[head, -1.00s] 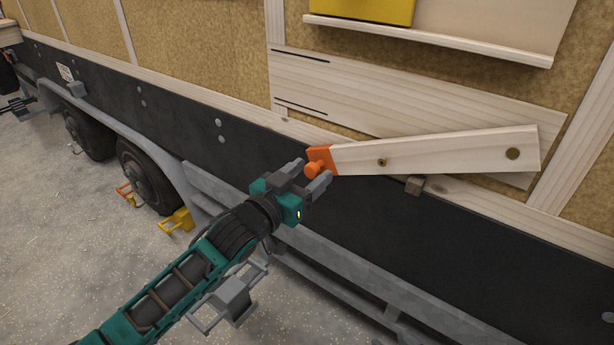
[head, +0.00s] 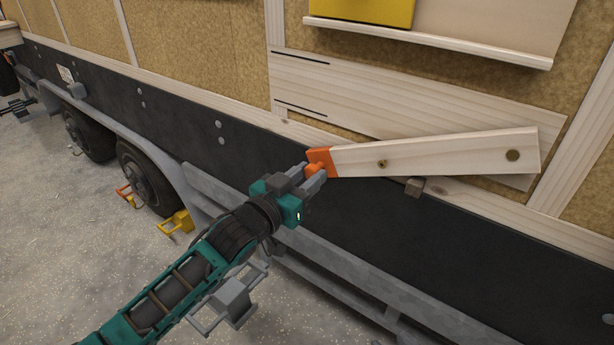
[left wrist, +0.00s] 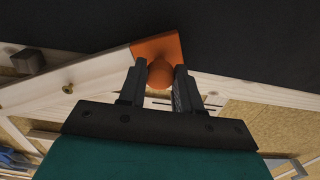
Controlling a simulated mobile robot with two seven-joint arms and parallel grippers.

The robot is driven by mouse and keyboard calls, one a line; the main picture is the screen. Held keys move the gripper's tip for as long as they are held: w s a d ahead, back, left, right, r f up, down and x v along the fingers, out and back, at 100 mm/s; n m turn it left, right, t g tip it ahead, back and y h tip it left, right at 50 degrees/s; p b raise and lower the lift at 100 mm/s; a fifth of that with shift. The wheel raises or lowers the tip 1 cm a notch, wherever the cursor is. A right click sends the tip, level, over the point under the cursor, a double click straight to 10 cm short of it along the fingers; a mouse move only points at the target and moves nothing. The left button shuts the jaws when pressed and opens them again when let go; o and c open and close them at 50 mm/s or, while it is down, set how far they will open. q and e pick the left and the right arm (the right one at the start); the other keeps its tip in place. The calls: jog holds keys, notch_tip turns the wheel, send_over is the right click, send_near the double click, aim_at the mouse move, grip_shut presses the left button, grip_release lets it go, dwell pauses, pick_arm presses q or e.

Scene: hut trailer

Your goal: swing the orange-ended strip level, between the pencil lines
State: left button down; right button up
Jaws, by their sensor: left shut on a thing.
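The pale wooden strip (head: 440,151) hangs from a brass pivot (head: 512,155) at its right end. Its orange end (head: 320,161) is at the left, below the pencil lines (head: 300,54) drawn on the plywood board (head: 390,95). The lower line (head: 302,108) is the nearer one to the strip. My left gripper (head: 316,174) is shut on the orange knob on that end. The left wrist view shows the knob (left wrist: 161,74) between the two fingers, with the orange plate (left wrist: 158,47) beyond. My right gripper is out of view.
A small block (head: 415,187) sticks out just under the strip. A pale ledge (head: 430,42) with a yellow panel (head: 365,8) is above the board. The dark trailer side (head: 450,255) and grey step rails (head: 310,262) lie below.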

pick_arm(q)
notch_tip(320, 180, up, 15)
jog(key=w+a+m+p, duration=0.2)
jog(key=m+p, duration=0.3)
jog(key=p, duration=0.8)
jog(key=shift+a+f+p, duration=0.2)
jog(key=shift+a+p, duration=0.15)
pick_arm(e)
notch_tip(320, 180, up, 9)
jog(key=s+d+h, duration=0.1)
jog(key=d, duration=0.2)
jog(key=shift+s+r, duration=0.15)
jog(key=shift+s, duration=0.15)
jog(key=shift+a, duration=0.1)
pick_arm(q)
jog(key=c, duration=0.8)
grip_release()
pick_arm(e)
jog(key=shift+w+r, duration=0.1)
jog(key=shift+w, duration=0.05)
pick_arm(q)
jog(key=shift+s+a+f, duration=0.1)
jog(key=v, duration=1.2)
jog(key=shift+s+a, duration=0.2)
jog(key=shift+s, duration=0.1)
